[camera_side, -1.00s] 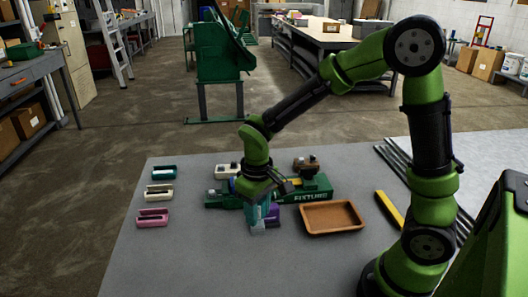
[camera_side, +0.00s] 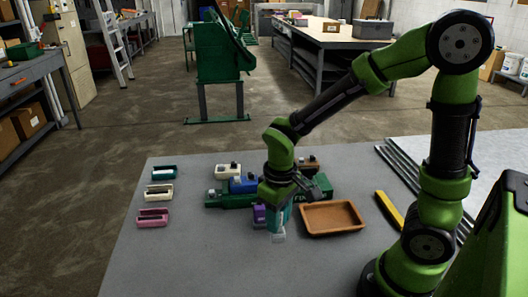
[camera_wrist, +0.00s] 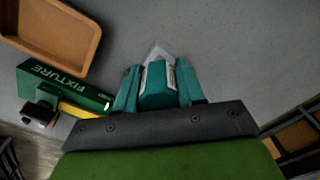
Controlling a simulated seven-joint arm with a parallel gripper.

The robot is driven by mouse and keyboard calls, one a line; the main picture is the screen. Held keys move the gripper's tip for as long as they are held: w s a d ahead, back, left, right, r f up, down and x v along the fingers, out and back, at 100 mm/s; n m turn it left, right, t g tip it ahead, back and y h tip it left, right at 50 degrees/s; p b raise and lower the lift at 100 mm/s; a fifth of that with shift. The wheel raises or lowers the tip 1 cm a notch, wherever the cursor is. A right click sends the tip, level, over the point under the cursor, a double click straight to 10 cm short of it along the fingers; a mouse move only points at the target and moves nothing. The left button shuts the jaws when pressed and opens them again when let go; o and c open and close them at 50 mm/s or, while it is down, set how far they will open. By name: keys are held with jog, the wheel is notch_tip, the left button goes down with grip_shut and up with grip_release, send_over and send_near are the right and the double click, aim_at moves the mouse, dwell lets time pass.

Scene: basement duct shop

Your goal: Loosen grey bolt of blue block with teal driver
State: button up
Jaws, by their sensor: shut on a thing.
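My gripper (camera_side: 279,208) is shut on the teal driver (camera_wrist: 157,88), which hangs tip down in front of the fixture, left of the brown tray. The driver's pale tip (camera_side: 278,236) shows below the fingers, close to the table; I cannot tell whether it touches. The blue block (camera_side: 243,186) sits on the green fixture (camera_side: 229,200), behind and left of my gripper. A small grey bolt (camera_side: 236,178) appears on the block's top. The driver is apart from it. In the wrist view, the fixture's labelled end (camera_wrist: 65,88) shows at the left.
A purple block (camera_side: 259,214) stands just left of the driver. A white block (camera_side: 229,170) and a brown block (camera_side: 306,164) stand behind. The brown tray (camera_side: 332,218) is to the right. Teal (camera_side: 164,172), cream (camera_side: 159,192) and pink (camera_side: 153,217) holders line the left, with bare table between.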

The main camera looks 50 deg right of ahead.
jog(key=w+d+r, duration=0.2)
jog(key=w, duration=0.4)
jog(key=w+d+r, duration=0.1)
jog(key=w+r, duration=0.2)
jog(key=w, duration=0.2)
notch_tip(320, 180, up, 4)
send_over(237, 177)
jog(key=shift+a+f, duration=0.1)
jog(key=shift+f, duration=2.25)
jog(key=shift+f, duration=0.9)
jog(key=shift+n, duration=1.8)
